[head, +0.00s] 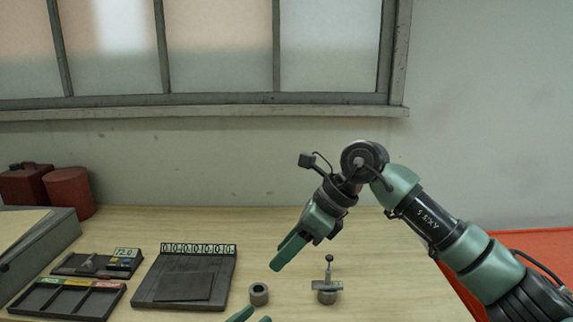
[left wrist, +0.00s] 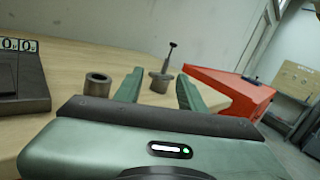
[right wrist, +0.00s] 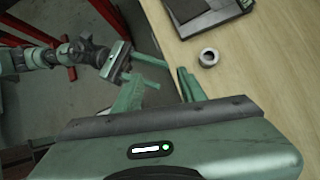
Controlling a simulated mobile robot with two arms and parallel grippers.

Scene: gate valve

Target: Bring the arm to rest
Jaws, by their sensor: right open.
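The valve piece (head: 327,295) stands upright on the table, a grey round body with a crosspiece and a thin ball-topped stem. It also shows in the left wrist view (left wrist: 160,83), beyond and between my left fingers. A short hollow grey cylinder (head: 259,294) stands to its left. My right gripper (head: 282,257) is open and empty, above the table, up and left of the valve piece in the head view. My left gripper (head: 247,316) is at the bottom edge of the head view, mostly cut off. The left wrist view shows its fingers (left wrist: 160,88) apart with nothing between them.
A dark plate with a number strip (head: 187,278) lies left of the cylinder. A sectioned tray (head: 66,300) and a small fixture with a display (head: 97,264) lie farther left. Red containers (head: 68,190) stand at the back left. An orange surface (head: 535,250) is at the right.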

